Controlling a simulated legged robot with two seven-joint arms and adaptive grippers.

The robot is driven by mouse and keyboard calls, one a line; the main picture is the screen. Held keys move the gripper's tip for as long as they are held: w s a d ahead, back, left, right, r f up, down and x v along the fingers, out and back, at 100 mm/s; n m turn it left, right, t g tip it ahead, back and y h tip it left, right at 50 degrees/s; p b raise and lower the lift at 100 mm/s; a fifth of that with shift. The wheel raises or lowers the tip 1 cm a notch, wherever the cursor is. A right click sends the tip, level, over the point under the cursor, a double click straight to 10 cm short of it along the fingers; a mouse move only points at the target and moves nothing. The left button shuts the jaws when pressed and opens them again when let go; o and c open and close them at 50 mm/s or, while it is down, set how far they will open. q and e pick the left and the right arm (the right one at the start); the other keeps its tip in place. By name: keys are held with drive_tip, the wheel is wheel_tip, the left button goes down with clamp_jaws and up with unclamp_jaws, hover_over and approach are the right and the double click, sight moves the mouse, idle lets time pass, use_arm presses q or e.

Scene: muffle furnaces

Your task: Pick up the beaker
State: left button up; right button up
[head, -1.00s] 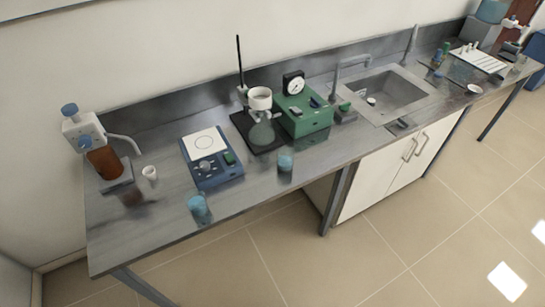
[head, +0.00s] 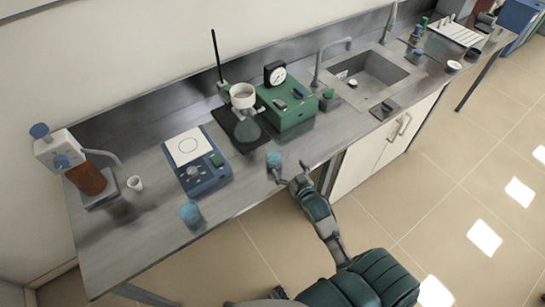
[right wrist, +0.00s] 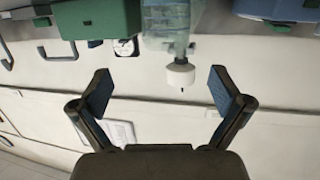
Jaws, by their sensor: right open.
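Two small light-blue beakers stand near the front edge of the bench. One beaker (head: 274,160) stands in front of the flask and green box; the other beaker (head: 190,213) stands farther left, in front of the hot plate. My right gripper (head: 289,179) is just in front of the first beaker, at the bench edge. In the right wrist view, which is upside down, my right gripper (right wrist: 163,89) is open with nothing between its fingers. A pale-blue clear vessel, apparently the beaker (right wrist: 163,20), lies ahead, overlapping the things behind it. My left gripper does not show clearly.
Behind stand a blue hot plate (head: 196,161), a flask with a white funnel (head: 242,95) on a stand, and a green box (head: 287,108) with a gauge. A sink (head: 368,76) is to the right. A brown bottle dispenser (head: 86,180) and small white cup (head: 135,183) are left.

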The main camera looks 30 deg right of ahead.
sight(278, 156)
drive_tip(key=x, duration=0.5)
drive_tip(key=shift+w+a, duration=0.3)
drive_tip(key=shift+w, duration=0.3)
drive_tip(key=x, duration=0.5)
drive_tip(key=shift+a+r, duration=0.15)
drive_tip(key=shift+r, duration=0.05)
drive_tip(key=c, duration=0.3)
drive_tip(key=shift+a+r, duration=0.1)
drive_tip(key=c, duration=1.6)
